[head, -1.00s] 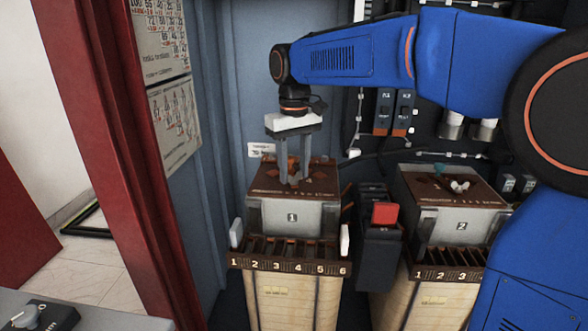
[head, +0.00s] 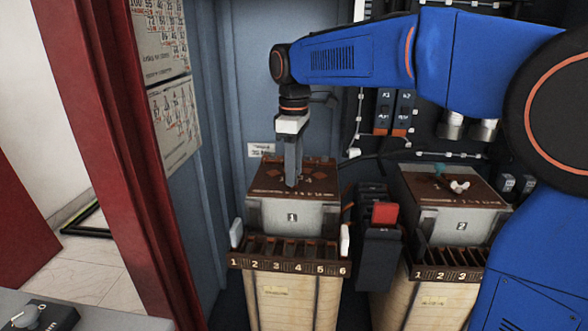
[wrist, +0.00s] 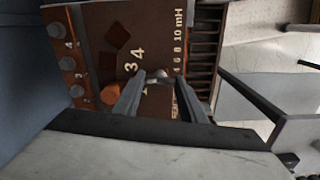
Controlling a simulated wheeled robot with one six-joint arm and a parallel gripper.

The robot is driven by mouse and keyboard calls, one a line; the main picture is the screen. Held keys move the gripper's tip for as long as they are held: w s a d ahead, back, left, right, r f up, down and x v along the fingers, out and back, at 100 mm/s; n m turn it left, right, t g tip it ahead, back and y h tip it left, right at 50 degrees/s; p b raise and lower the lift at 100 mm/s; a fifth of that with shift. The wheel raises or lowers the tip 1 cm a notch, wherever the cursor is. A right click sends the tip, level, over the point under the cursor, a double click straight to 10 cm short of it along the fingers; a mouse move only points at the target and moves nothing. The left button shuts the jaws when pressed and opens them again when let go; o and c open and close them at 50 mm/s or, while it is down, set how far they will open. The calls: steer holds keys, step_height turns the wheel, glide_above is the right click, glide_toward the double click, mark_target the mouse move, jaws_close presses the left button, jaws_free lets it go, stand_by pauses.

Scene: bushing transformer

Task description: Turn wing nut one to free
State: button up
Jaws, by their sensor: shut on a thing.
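Box one (head: 292,217) is a grey unit with a brown top plate and a "1" on its front. My gripper (head: 292,184) points straight down onto this top plate. In the wrist view my gripper (wrist: 160,76) has its two fingers closed around a small pale metal piece, wing nut one (wrist: 158,73), beside the printed numbers on the plate. The fingers hide most of the nut. In the head view the nut is hidden behind the fingers. Box two (head: 460,222) stands to the right with a pale wing nut (head: 459,186) on its brown top.
A slotted, numbered rack (head: 290,256) lies in front of box one. A black unit with a red block (head: 384,213) stands between the boxes. Blue-grey cabinet walls are close behind and to the left.

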steer(key=shift+n, duration=0.3)
steer(key=o, duration=1.1)
steer(key=shift+c, duration=0.2)
step_height(320, 180, up, 18)
steer(key=shift+f, duration=0.25)
steer(key=s+d+f+m+t, duration=0.3)
steer(key=s+d+f+m, duration=0.8)
steer(key=s+d+f, duration=0.85)
steer(key=s+d+f+m+t, duration=0.1)
steer(key=s+d+f+m, duration=0.2)
steer(key=s+f, duration=0.5)
step_height(320, 180, down, 3)
steer(key=shift+s+d+f+t, duration=0.2)
steer(key=shift+s+t, duration=0.1)
steer(key=shift+t, duration=0.1)
